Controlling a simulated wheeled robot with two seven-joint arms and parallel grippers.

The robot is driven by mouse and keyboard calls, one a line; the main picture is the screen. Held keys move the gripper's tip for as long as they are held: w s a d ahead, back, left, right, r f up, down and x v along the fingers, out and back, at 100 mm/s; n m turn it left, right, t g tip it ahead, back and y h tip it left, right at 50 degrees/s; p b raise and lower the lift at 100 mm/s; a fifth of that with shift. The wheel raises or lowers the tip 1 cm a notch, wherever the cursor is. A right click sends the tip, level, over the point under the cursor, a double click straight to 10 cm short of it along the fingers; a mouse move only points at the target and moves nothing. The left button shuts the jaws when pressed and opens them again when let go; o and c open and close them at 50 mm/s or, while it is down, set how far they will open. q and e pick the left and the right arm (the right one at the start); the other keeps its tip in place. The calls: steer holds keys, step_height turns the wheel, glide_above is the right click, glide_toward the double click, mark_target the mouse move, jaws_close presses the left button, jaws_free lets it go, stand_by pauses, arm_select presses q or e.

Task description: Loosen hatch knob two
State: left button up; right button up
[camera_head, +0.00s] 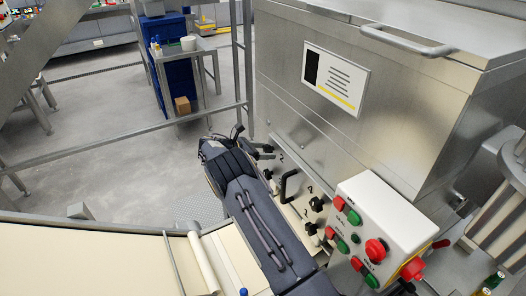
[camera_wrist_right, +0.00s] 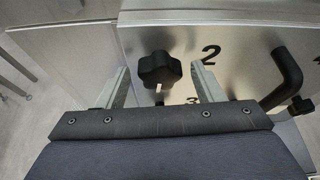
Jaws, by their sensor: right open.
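In the right wrist view, a black lobed knob (camera_wrist_right: 160,69) stands on the metal hatch panel, just left of the printed number 2 (camera_wrist_right: 211,50). My right gripper (camera_wrist_right: 164,78) is open, with one finger on each side of this knob. There are visible gaps between the knob and both fingers, so it is not clamped. In the head view, my right gripper (camera_head: 264,158) is at the left end of the hatch panel, and this knob is hard to make out there. My left gripper is not in view.
A black bent handle (camera_wrist_right: 286,79) is right of the knob, with another small black knob (camera_wrist_right: 301,105) beyond. In the head view, more black knobs (camera_head: 316,203) sit along the panel. A button box (camera_head: 378,218) stands at the right, close to my right arm.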

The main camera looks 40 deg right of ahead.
steer(key=shift+w+a+r, duration=0.15)
steer(key=shift+a, duration=0.3)
steer(key=b+v, duration=0.2)
steer(key=v, duration=0.4)
steer(key=shift+a+r, duration=0.15)
steer(key=shift+a, duration=0.25)
